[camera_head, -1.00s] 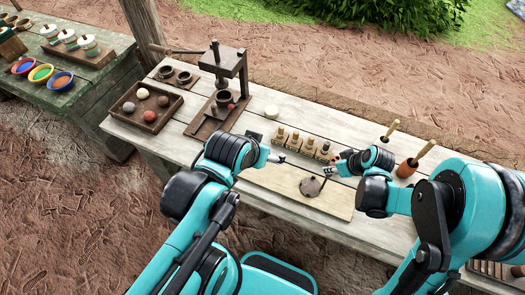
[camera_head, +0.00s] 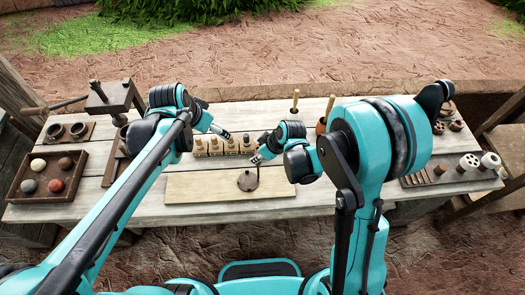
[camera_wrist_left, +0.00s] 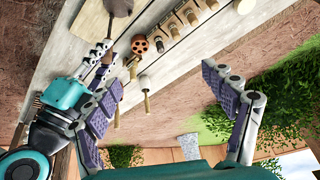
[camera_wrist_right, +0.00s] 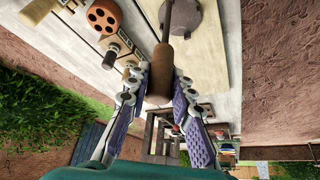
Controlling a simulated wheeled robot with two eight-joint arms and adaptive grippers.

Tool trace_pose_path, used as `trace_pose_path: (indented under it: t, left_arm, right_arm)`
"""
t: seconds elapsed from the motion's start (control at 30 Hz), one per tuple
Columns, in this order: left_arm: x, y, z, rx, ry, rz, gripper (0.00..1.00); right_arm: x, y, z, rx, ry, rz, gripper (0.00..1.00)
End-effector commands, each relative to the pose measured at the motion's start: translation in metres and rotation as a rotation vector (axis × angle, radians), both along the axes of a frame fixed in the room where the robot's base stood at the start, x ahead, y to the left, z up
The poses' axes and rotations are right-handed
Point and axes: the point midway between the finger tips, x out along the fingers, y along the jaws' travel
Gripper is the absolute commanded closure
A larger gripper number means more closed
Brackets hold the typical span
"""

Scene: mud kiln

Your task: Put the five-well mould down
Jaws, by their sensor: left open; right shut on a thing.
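My right gripper (camera_head: 256,158) is shut on a wooden handle (camera_wrist_right: 159,88) with a thin dark rod. The rod leads toward a dark grey round disc (camera_head: 248,181), which I take for the five-well mould; no wells can be made out on it. The disc also shows in the right wrist view (camera_wrist_right: 187,22). It is over the pale board (camera_head: 205,188), close to its surface; I cannot tell whether it touches. My left gripper (camera_head: 226,133) is open and empty, over the bench left of the right gripper.
An orange-brown piece with several holes (camera_wrist_right: 103,16) is near the right gripper. A tray with balls (camera_head: 45,178) is at left; a rack with white pieces (camera_head: 467,162) is at right. The board's left part is clear.

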Motion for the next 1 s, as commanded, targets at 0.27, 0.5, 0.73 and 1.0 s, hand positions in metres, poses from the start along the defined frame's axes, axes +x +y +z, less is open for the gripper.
trace_pose_path:
  t: [0.27,0.5,0.73,1.0]
  left_arm:
    - [0.067,-0.037,-0.052,0.019,0.049,-0.264,0.17]
    - [0.110,-0.071,-0.119,0.019,0.074,-0.501,0.17]
    - [0.132,-0.099,-0.189,0.009,0.082,-0.707,0.17]
    - [0.138,-0.114,-0.234,-0.001,0.081,-0.826,0.17]
  right_arm:
    - [0.000,0.000,0.000,0.000,0.000,0.000,1.00]
    - [0.000,0.000,0.000,0.000,0.000,0.000,1.00]
    - [0.000,0.000,0.000,0.000,0.000,0.000,1.00]
    - [0.000,0.000,0.000,0.000,0.000,0.000,1.00]
